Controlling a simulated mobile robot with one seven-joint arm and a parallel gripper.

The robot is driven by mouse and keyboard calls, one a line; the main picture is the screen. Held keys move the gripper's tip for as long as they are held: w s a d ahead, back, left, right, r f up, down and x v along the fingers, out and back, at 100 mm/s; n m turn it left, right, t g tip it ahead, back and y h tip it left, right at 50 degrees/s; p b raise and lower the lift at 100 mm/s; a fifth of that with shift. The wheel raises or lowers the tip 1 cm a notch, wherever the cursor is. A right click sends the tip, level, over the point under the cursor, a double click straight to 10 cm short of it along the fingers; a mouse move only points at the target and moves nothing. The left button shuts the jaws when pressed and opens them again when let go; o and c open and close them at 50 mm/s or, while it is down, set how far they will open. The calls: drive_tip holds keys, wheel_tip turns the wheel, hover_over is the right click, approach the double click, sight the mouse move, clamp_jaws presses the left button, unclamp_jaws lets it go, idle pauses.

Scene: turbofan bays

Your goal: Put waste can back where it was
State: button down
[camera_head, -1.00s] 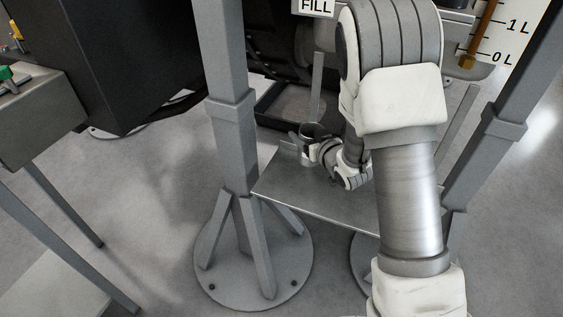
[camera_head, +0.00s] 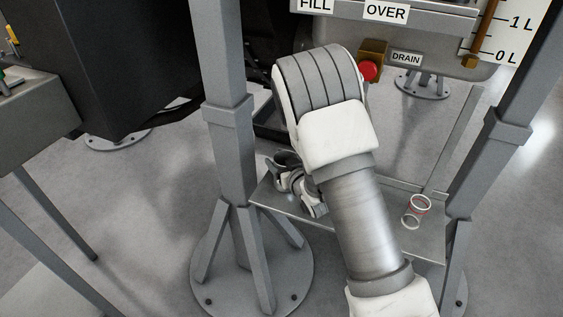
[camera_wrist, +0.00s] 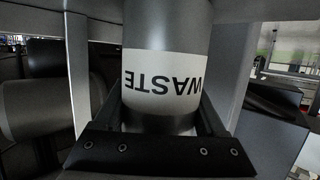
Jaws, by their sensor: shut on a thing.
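The waste can (camera_wrist: 162,70) is a grey cylinder with a white band reading WASTE, upside down in the wrist view. My gripper (camera_wrist: 160,112) is shut on it, with one dark finger on each side. In the head view, the dark can top (camera_head: 286,158) shows at the left part of the low metal shelf (camera_head: 345,222), with my gripper (camera_head: 284,176) beside it. My arm hides part of the shelf. I cannot tell whether the can's base touches the shelf.
A clear cup-like outline with white and red rings (camera_head: 417,210) stands on the shelf's right. A grey post (camera_head: 232,150) rises close left of the can; another post (camera_head: 485,150) stands right. The red drain knob (camera_head: 369,71) is above.

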drive_tip(key=shift+f, duration=0.15)
unclamp_jaws()
